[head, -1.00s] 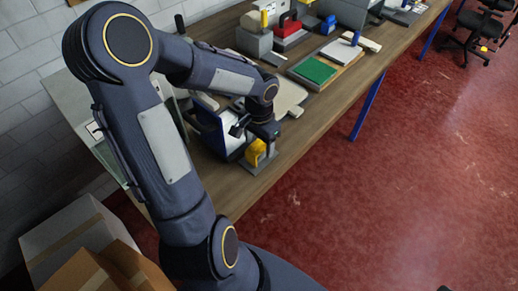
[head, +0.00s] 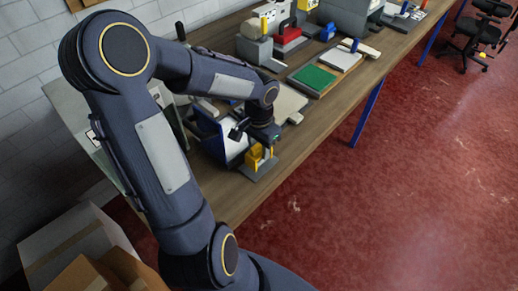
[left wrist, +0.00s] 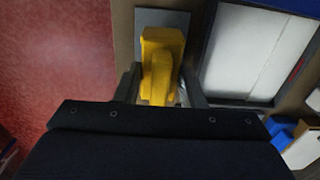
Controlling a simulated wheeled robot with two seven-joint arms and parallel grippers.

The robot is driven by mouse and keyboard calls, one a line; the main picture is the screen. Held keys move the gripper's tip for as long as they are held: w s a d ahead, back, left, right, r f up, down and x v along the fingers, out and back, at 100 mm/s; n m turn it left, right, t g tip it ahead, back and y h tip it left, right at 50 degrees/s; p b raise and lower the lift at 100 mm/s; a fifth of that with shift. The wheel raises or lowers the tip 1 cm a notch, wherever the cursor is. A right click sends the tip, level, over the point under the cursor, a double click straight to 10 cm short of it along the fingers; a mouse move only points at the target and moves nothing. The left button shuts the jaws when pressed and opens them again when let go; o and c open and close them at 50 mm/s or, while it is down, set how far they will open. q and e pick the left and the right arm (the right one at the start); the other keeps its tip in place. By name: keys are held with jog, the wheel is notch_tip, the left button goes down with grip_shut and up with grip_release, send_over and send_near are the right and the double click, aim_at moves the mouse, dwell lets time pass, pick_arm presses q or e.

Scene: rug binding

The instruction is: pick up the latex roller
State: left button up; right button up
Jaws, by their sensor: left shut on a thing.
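The latex roller, which I take to be the yellow piece (head: 254,158), is at the near edge of the workbench, over a small grey base plate (head: 262,172). In the left wrist view the yellow roller (left wrist: 160,65) fills the space between my fingers. My left gripper (head: 262,152) points down and is shut on it. The grey plate (left wrist: 176,20) shows behind it in the wrist view. I cannot tell whether the roller is clear of the plate. My right gripper is not in view.
A blue holder with white sheets (head: 212,135) stands beside the left gripper. Farther along the bench (head: 325,103) are a green pad (head: 313,75), a red tool (head: 288,36) and grey blocks. Cardboard boxes (head: 75,240) stand at lower left. The red floor is open at right.

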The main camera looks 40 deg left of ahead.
pick_arm(q)
jog(key=s+d+r+b, duration=0.2)
jog(key=s+d+r, duration=0.5)
jog(key=d+r, duration=0.5)
jog(key=shift+s, duration=0.15)
jog(key=o, duration=0.7)
jog(key=c, duration=0.4)
